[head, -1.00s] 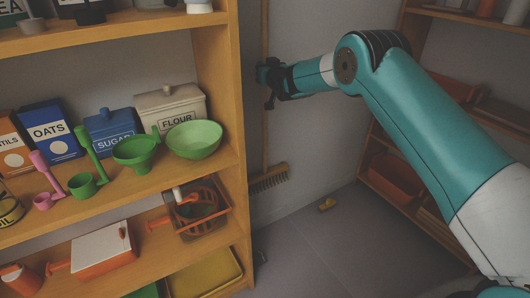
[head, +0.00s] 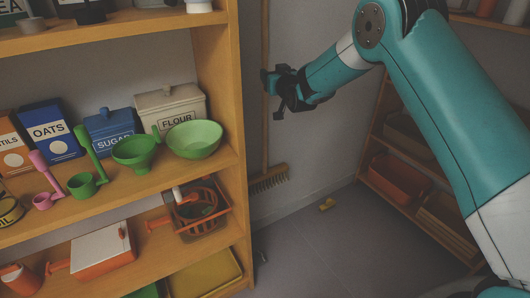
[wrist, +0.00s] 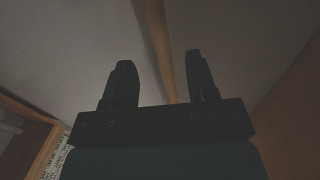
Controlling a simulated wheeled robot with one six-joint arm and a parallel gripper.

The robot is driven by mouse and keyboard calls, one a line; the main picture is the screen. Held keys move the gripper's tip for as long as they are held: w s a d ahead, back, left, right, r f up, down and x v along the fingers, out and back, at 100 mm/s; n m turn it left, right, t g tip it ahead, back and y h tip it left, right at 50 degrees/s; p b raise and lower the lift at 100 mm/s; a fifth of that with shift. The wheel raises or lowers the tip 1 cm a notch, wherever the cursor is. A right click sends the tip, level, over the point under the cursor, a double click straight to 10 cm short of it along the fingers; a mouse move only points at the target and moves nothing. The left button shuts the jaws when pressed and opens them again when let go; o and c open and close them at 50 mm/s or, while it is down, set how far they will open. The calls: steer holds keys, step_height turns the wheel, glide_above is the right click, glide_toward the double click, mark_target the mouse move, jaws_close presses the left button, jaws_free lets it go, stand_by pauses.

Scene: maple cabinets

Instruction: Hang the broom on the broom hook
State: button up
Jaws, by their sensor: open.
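The broom stands upright against the back wall, its wooden handle (head: 266,130) running up out of the picture and its bristle head (head: 268,180) low by the floor. My gripper (head: 271,94) is open close to the right side of the handle, at mid-height. In the wrist view the handle (wrist: 157,40) shows between the two spread fingers of my gripper (wrist: 159,62), touching neither; how deep it lies between them I cannot tell. The broom's top end and the broom hook are not in view.
A wooden shelf unit (head: 236,150) with canisters, green bowls and baskets stands close to the left of the broom. Another shelf with orange bins (head: 397,180) is on the right.

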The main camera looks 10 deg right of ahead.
steer(key=s+a+r+n+g+y, duration=0.1)
steer(key=s+a+g, duration=0.15)
steer(key=s, duration=0.75)
steer(key=s+a+r+n+g+y, duration=0.15)
steer(key=s+g, duration=0.25)
steer(key=s, duration=0.6)
steer(key=s+a+r+g+y, duration=0.1)
steer(key=s+a+g, duration=0.2)
steer(key=s, duration=0.7)
steer(key=s+d+n+g+h, duration=0.2)
steer(key=s+g, duration=0.6)
steer(key=s, duration=1.5)
step_height(320, 180, up, 17)
steer(key=p, duration=1.6)
steer(key=shift+s+a+n+p, duration=0.15)
steer(key=shift+n+p, duration=0.2)
